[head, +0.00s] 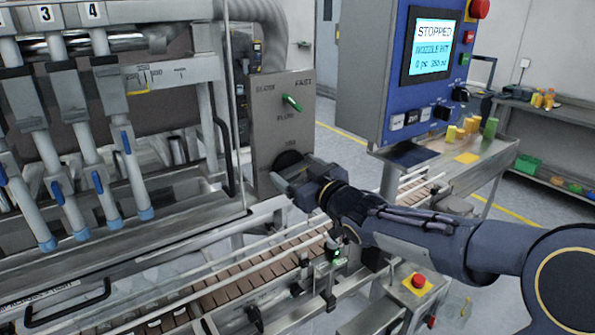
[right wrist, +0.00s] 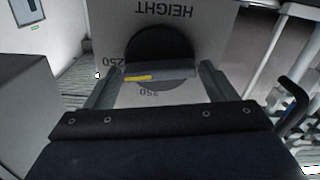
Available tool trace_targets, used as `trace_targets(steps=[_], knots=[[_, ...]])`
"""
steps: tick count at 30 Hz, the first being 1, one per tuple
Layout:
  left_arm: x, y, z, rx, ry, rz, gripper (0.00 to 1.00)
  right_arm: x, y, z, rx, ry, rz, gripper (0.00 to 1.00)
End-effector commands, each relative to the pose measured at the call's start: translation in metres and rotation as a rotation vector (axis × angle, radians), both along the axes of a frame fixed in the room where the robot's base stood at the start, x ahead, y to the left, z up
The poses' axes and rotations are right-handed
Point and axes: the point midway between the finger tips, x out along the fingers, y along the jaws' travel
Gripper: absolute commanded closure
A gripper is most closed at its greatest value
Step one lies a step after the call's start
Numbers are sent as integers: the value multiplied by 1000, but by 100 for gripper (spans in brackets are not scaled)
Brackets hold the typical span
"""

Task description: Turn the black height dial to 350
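The black height dial (head: 287,159) sits low on the grey upright panel, partly hidden by my right gripper (head: 305,180). In the right wrist view the round dial (right wrist: 160,45) appears upside down under the word HEIGHT. Its raised grip bar lies roughly level, with a yellow mark (right wrist: 138,78) at its left end, near the 250 label (right wrist: 112,63). Another label (right wrist: 150,92), seemingly 350, is below the dial. My right gripper (right wrist: 160,75) is open, with one finger at each end of the bar. I cannot tell whether they touch it. My left gripper is not in view.
A blue control box (head: 400,80) with a screen reading STOPPED stands at right. Filler nozzles (head: 85,150) are at left, and a conveyor (head: 240,275) runs below.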

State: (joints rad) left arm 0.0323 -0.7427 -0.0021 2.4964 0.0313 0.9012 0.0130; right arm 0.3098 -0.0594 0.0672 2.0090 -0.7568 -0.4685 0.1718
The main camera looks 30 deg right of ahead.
Motion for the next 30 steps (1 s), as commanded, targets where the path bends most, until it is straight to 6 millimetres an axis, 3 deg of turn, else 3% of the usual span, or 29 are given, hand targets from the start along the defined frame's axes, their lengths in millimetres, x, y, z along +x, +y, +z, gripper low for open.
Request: trace_targets(steps=[1, 8, 20, 30], knots=[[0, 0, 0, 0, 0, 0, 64, 0, 0, 0, 0, 0, 0, 28], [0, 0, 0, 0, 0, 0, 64, 0, 0, 0, 0, 0, 0, 57], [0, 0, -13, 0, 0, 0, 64, 0, 1, -2, -84, -8, 0, 57], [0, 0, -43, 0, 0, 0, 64, 0, 3, -5, -356, -31, 1, 57]])
